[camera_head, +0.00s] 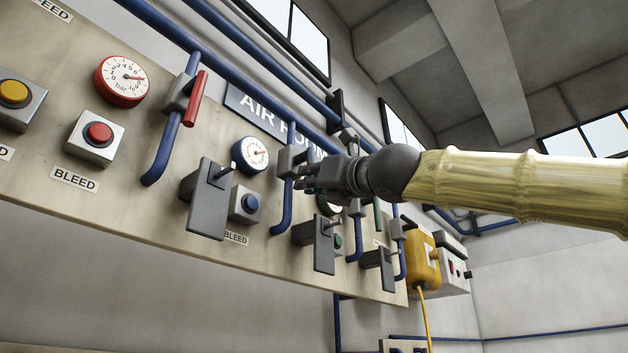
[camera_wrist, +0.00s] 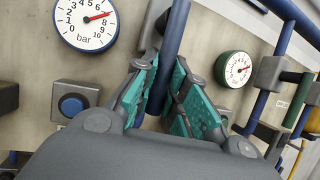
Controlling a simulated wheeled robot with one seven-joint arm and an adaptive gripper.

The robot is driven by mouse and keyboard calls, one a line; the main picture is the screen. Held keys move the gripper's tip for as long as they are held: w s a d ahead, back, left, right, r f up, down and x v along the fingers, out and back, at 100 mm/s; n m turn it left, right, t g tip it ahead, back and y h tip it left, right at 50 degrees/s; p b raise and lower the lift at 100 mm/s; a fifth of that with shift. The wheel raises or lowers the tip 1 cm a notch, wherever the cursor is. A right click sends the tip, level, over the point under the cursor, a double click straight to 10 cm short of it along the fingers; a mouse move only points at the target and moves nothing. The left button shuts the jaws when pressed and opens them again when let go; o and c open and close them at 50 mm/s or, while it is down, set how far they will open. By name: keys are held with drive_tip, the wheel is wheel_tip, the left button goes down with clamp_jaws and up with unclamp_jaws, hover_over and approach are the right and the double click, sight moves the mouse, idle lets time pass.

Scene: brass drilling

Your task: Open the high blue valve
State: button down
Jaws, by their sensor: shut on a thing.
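The high blue valve has a grey body (camera_head: 289,161) on a blue pipe, to the right of the blue-rimmed gauge (camera_head: 251,155). In the head view its handle is mostly hidden by my gripper (camera_head: 308,177). In the wrist view the blue handle (camera_wrist: 175,42) runs upright with a slight tilt. There, the teal-padded fingers of my gripper (camera_wrist: 167,98) stand on both sides of the handle and are shut on it. The lower end of the handle is hidden behind the gripper's own body.
A red valve handle (camera_head: 196,98) and red gauge (camera_head: 122,81) are to the left. A blue button box (camera_head: 245,205), dark lever plates (camera_head: 209,200) and a green gauge (camera_wrist: 235,69) are close by. Blue pipes (camera_head: 240,75) cross above. Open room lies below the panel.

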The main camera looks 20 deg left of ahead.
drive_tip(key=shift+d+r, duration=0.1)
drive_tip(key=shift+r, duration=0.05)
drive_tip(key=c, duration=1.4)
unclamp_jaws()
drive_tip(key=shift+c, duration=0.2)
drive_tip(key=v, duration=1.2)
